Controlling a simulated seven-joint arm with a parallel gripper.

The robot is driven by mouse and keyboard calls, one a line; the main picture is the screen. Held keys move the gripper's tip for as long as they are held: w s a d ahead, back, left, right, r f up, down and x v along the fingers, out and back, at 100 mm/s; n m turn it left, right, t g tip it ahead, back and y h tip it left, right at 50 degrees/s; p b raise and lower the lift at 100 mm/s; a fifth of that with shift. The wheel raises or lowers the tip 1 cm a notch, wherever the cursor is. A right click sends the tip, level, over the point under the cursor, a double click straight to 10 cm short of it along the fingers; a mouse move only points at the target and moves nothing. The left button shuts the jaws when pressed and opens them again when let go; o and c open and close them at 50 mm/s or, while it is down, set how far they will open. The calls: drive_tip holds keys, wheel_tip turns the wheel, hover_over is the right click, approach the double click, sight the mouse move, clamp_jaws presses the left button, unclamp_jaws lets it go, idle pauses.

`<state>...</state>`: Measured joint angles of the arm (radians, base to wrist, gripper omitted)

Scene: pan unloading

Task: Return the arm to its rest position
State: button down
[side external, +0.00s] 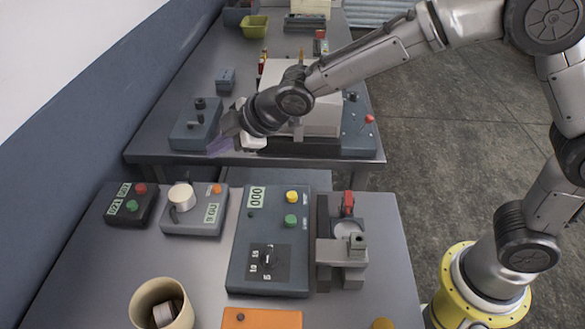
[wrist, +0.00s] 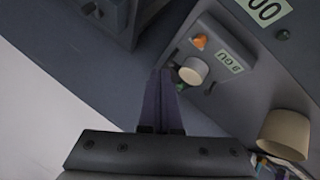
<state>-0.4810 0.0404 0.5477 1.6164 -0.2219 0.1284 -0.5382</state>
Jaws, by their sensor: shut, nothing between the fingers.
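My gripper (side external: 222,145) is raised over the gap between the far table and the near table, near the blue-grey wall side in the side external view. Its dark purple fingers are together and hold nothing.
The near table (side external: 80,275) carries several control boxes, including a large one (side external: 240,225), a small vise-like fixture (side external: 345,245), a cream cup (side external: 150,295) and an orange box (side external: 262,319). On the far table a white machine (side external: 325,115) stands below my forearm. A green bin (side external: 254,27) is farther back.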

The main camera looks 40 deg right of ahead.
drive_tip(key=s+d+r+m+t+h, duration=0.1)
drive_tip(key=d+r+m+t, duration=0.1)
drive_tip(key=d+r, duration=0.9)
drive_tip(key=s+d+r+m+h, duration=0.1)
drive_tip(key=s+d+r+m, duration=0.25)
drive_tip(key=s+d, duration=0.35)
drive_tip(key=s+d+m+h, duration=0.2)
drive_tip(key=s+d+m, duration=0.3)
drive_tip(key=s, duration=0.5)
drive_tip(key=s+d+f+m+g, duration=0.1)
drive_tip(key=s+f+g, duration=0.1)
drive_tip(key=s+f, duration=0.2)
drive_tip(key=s+f+m+g, duration=0.2)
drive_tip(key=s+f, duration=0.3)
drive_tip(key=s, duration=0.5)
drive_tip(key=shift+s+d+f+g, duration=0.15)
drive_tip(key=shift+d+f+g, duration=0.2)
drive_tip(key=shift+g, duration=0.15)
drive_tip(key=shift+r+m, duration=0.1)
drive_tip(key=shift+m, duration=0.15)
